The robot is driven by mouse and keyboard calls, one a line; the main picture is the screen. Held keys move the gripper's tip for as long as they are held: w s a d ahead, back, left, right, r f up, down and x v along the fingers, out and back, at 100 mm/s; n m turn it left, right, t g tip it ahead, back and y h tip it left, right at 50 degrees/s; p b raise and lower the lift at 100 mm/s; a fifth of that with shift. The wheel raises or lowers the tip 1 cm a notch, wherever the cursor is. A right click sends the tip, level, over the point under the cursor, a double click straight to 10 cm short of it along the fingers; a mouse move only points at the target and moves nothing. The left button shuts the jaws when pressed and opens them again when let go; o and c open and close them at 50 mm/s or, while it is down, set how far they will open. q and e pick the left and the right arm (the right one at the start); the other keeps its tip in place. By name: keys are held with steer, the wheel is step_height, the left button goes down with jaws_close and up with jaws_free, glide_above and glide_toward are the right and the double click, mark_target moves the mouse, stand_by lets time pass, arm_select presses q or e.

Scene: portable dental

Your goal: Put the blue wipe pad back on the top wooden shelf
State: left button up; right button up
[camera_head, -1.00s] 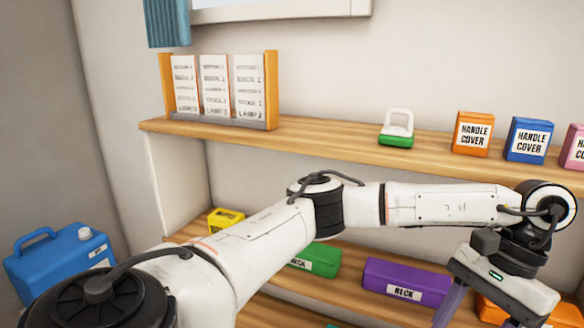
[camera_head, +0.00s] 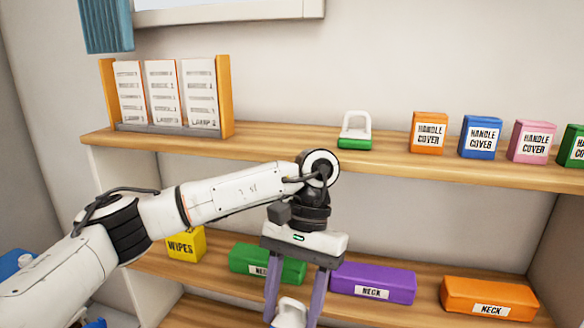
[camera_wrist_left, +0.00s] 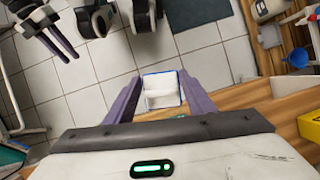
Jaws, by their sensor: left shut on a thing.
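My left gripper (camera_head: 291,322) is shut on the blue wipe pad, whose white handle (camera_head: 290,313) shows between the purple fingers, in front of the lower shelves. In the left wrist view the pad (camera_wrist_left: 161,90) has a white handle and a thin blue edge. Its lower part is cut off in the head view. The top wooden shelf (camera_head: 270,152) is above and behind the gripper. A similar pad with a green base (camera_head: 355,131) stands on it. My right gripper (camera_wrist_left: 66,56) shows at the upper left of the wrist view, empty, its fingers apart.
A card rack (camera_head: 166,128) stands on the top shelf's left. Handle cover boxes, orange (camera_head: 429,133), blue (camera_head: 480,137), pink (camera_head: 531,141) and green, stand right. Bare shelf lies on both sides of the green pad. A yellow wipes box (camera_head: 186,244) and neck boxes (camera_head: 373,284) sit below.

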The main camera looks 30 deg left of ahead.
arm_select(q)
steer(key=shift+r, duration=0.2)
steer(key=shift+a, duration=0.1)
